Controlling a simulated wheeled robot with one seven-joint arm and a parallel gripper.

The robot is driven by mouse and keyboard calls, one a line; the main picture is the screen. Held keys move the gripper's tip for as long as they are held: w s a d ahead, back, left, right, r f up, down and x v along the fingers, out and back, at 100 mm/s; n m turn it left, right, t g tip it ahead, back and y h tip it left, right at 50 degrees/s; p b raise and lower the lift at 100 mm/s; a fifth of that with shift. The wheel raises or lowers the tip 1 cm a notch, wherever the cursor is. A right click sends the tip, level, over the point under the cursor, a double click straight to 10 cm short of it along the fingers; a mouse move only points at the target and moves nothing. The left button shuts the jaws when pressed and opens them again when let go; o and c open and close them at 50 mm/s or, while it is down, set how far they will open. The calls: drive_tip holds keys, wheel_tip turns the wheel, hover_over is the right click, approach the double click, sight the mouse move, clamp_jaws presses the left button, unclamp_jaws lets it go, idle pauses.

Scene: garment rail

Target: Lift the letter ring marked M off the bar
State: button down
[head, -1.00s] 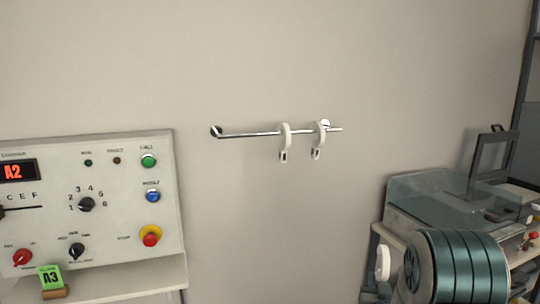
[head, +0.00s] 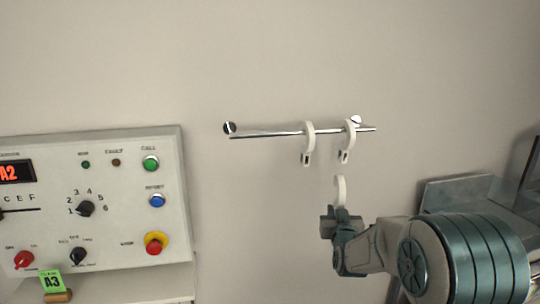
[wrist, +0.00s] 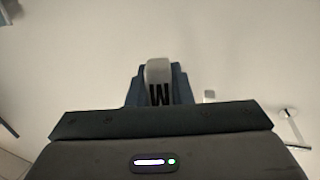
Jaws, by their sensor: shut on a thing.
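My gripper (head: 341,212) is below the right part of the bar in the head view and is shut on a white ring (head: 340,189). In the wrist view this ring (wrist: 158,72) shows a black M between the fingers, so it is the letter ring marked M. It is held apart from the metal bar (head: 270,134). Two other white rings, a left one (head: 308,142) and a right one (head: 347,142), hang on the bar. Their letters are too small to read in the head view.
A control panel (head: 110,200) with buttons and knobs stands at the left. A green A3 card (head: 51,282) sits on the ledge below it. A grey machine (head: 470,193) stands behind my arm at the right. The wall between panel and gripper is clear.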

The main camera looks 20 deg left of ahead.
drive_tip(key=s+a+r+n+g+y+p, duration=0.1)
drive_tip(key=s+a+r+n+y, duration=0.15)
drive_tip(key=a+r, duration=0.6)
drive_tip(key=s+a+r+n+g+y+p, duration=0.1)
drive_tip(key=s+a+r+y, duration=0.15)
drive_tip(key=a+r, duration=0.6)
drive_tip(key=s+a+p+v, duration=0.1)
drive_tip(key=a+v, duration=0.1)
drive_tip(key=v, duration=1.6)
drive_tip(key=shift+s+d+f, duration=0.2)
drive_tip(key=shift+s+f, duration=0.15)
drive_tip(key=shift+f, duration=0.05)
